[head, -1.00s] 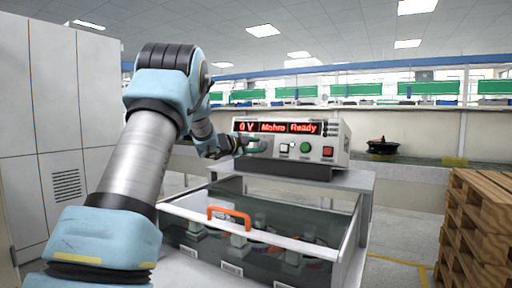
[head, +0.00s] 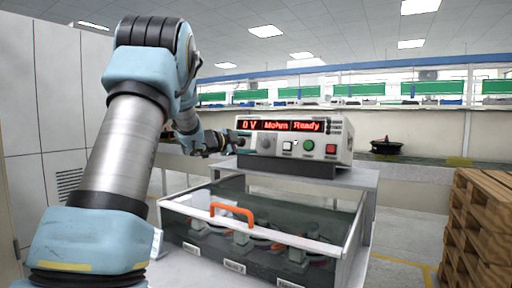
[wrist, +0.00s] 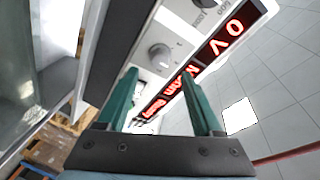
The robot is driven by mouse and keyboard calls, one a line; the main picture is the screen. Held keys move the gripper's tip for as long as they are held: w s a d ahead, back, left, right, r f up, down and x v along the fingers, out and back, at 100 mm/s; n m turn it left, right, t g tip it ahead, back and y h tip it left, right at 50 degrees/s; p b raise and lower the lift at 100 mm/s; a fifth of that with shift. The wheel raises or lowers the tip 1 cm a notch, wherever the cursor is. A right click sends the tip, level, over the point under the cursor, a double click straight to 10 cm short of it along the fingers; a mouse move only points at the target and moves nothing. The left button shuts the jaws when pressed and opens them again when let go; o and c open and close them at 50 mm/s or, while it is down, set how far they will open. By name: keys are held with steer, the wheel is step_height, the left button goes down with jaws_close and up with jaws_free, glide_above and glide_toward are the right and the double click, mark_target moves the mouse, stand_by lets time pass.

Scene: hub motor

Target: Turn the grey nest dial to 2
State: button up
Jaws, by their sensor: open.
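The grey dial (head: 267,143) is a round knob on the front panel of a white tester box (head: 342,150), below its red lit display. In the wrist view the dial (wrist: 160,56) shows ahead, between the lines of the two fingers; its setting is too small to read. My gripper (head: 240,141) is at the left end of the panel in the head view, left of the dial. In the wrist view my gripper (wrist: 159,76) is open, with green fingers apart and nothing between them. It appears clear of the dial.
White, green (head: 308,146) and red (head: 330,149) buttons sit right of the dial. The display (head: 280,125) reads "0 V", "Mohm" and "Ready". A clear-lidded case with an orange handle (head: 232,212) stands in front, below. Wooden pallets (head: 478,225) are stacked at right.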

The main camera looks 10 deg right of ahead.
steer(key=v, duration=0.4)
steer(key=shift+s+a, duration=0.2)
